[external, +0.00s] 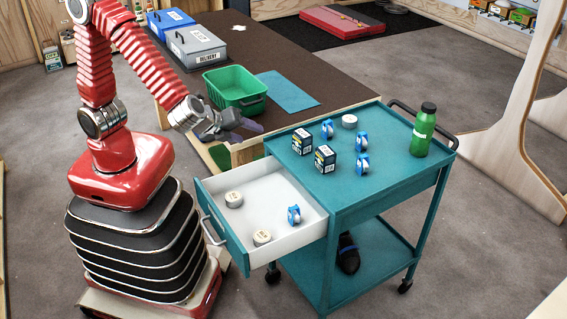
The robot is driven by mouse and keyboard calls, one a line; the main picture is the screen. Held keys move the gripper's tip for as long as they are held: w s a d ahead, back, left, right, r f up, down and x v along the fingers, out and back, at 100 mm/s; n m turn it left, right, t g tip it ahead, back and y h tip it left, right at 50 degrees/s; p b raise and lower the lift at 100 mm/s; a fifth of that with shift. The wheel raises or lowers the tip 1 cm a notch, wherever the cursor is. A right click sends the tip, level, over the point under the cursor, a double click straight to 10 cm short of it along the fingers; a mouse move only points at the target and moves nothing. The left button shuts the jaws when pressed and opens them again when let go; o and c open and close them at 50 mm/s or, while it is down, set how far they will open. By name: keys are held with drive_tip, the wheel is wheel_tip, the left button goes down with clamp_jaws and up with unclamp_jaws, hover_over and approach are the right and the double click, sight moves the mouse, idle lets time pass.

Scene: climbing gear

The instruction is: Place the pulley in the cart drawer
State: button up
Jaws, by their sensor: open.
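The blue cart's drawer (263,188) is pulled out, with a pale interior. A small blue and white piece that looks like a pulley (294,215) stands in the drawer, near its right side. Several similar blue pieces (327,129) stand on the cart top (372,118); one is at the front right (362,164). I cannot tell which pulley the task means. My gripper (228,122) is open, above the near end of the brown table and left of the cart. It is apart from the pulleys, and I see nothing held in it.
Round tins (234,199) also sit in the drawer. Dark boxes (325,158), another tin (349,121) and a green bottle (424,130) stand on the cart top.

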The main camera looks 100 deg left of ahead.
drive_tip(key=s+d+r+n+h, duration=0.2)
drive_tip(key=s+r+n+h, duration=0.1)
drive_tip(key=s, duration=0.3)
drive_tip(key=s+d+r+n+h, duration=0.1)
drive_tip(key=s+r+n+h, duration=0.2)
drive_tip(key=s+n, duration=0.3)
drive_tip(key=s+d+r+n+t+h, duration=0.1)
drive_tip(key=s+d+r+n+h, duration=0.1)
drive_tip(key=s+n, duration=0.3)
drive_tip(key=s+r+h, duration=0.1)
drive_tip(key=s, duration=0.1)
drive_tip(key=shift+s+d+r, duration=0.25)
drive_tip(key=shift+s+d, duration=0.05)
idle(0.6)
